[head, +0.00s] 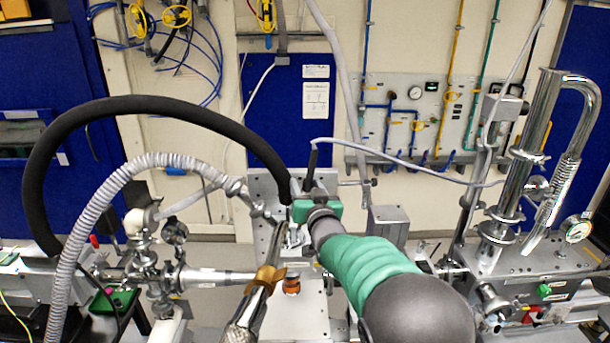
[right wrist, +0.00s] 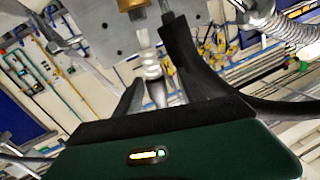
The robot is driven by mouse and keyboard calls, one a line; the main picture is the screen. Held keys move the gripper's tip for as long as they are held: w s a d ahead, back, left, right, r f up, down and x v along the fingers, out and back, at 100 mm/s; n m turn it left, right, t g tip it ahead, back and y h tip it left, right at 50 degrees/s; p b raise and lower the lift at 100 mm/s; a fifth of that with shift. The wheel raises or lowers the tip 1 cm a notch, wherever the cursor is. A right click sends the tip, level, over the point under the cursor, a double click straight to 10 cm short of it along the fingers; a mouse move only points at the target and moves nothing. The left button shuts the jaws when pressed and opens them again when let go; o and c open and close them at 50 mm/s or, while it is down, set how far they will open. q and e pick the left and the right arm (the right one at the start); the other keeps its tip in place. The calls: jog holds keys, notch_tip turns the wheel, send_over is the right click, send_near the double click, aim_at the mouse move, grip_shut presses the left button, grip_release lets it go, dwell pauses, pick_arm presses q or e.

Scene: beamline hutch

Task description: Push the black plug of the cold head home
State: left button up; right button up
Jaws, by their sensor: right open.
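A black upright plug-like piece (head: 313,160) with a thin grey cable stands just behind my right gripper in the head view. I cannot tell how far in it sits. My right gripper (head: 293,236) reaches in from the lower right with its green palm over the steel cold-head stand (head: 262,187). In the right wrist view the dark fingers (right wrist: 158,92) are apart, with a shiny silver stem (right wrist: 152,70) showing between them. The black end of a thick hose (right wrist: 178,42) stands close by the right finger in that view. My left gripper is not in view.
The thick black hose (head: 150,103) arches in from the left. A ribbed grey hose (head: 88,210) curves below it. A steel tube with a copper-coloured collar (head: 268,277) lies in front. A chrome pipe assembly (head: 520,150) stands right. A gas panel (head: 420,115) is behind.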

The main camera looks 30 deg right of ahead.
jog(key=shift+w+d+r, duration=0.1)
jog(key=shift+w+r, duration=0.05)
jog(key=shift+r, duration=0.05)
jog(key=shift+s+d, duration=0.2)
jog(key=shift+s, duration=0.05)
jog(key=shift+w+d+f, duration=0.15)
jog(key=shift+w+d, duration=0.05)
jog(key=shift+w, duration=0.05)
jog(key=c, duration=0.4)
jog(key=shift+w+a, duration=0.1)
jog(key=shift+a, duration=0.05)
grip_shut()
notch_tip(320, 180, down, 3)
jog(key=b, duration=0.4)
jog(key=shift+a+f, duration=0.15)
jog(key=shift+f, duration=0.05)
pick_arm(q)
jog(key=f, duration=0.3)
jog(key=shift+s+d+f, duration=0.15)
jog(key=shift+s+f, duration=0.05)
pick_arm(e)
jog(key=shift+r, duration=0.2)
